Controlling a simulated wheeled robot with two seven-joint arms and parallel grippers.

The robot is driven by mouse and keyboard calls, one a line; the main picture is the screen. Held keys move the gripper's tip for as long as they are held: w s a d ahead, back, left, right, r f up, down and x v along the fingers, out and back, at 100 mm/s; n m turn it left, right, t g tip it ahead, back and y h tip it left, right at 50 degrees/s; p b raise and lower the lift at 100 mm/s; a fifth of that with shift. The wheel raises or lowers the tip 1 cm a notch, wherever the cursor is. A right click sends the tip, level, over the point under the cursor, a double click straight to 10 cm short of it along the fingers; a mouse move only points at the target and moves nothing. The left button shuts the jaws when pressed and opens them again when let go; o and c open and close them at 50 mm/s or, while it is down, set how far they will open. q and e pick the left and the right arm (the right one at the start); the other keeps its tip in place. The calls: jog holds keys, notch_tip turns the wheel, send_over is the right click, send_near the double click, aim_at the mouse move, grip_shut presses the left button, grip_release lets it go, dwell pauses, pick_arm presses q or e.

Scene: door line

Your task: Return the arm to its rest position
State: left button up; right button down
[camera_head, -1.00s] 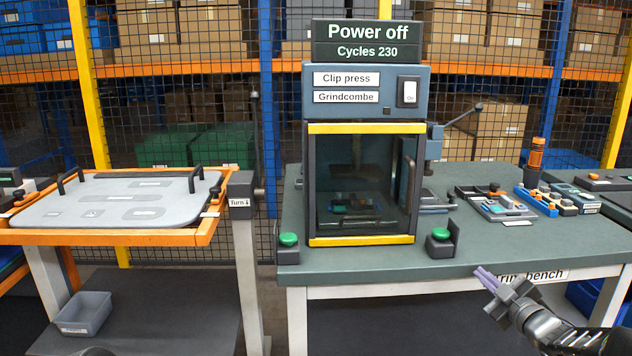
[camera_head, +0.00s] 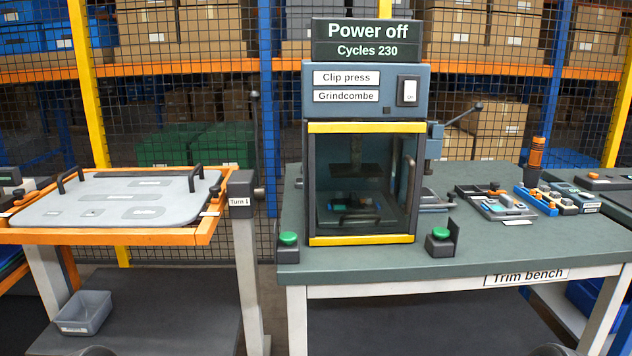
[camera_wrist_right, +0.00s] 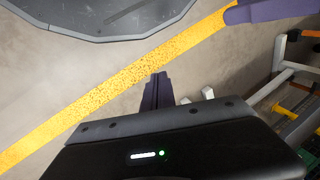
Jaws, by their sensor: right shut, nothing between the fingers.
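My right gripper (camera_wrist_right: 158,92) shows in the right wrist view with its purple-grey fingers together and nothing between them. It is over bare floor with a yellow line (camera_wrist_right: 135,75). It is out of the head view. My left gripper is in neither view. In the head view the clip press (camera_head: 365,90) stands on the trim bench (camera_head: 490,240) with its clear front shut. Its sign (camera_head: 367,42) reads "Power off" and "Cycles 230".
Green buttons (camera_head: 288,239) (camera_head: 441,234) flank the press. Small fixtures and parts (camera_head: 500,204) lie on the bench's right. An orange-framed stand (camera_head: 120,238) with a grey panel (camera_head: 115,200) is at left, above a grey bin (camera_head: 84,312). Mesh fencing stands behind.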

jog(key=s+a+g, duration=0.1)
jog(key=s+a, duration=0.1)
jog(key=s, duration=0.2)
notch_tip(320, 180, up, 13)
jog(key=p, duration=1.3)
jog(key=shift+w+a+r+p, duration=0.15)
jog(key=shift+a+p, duration=0.2)
dwell(0.4)
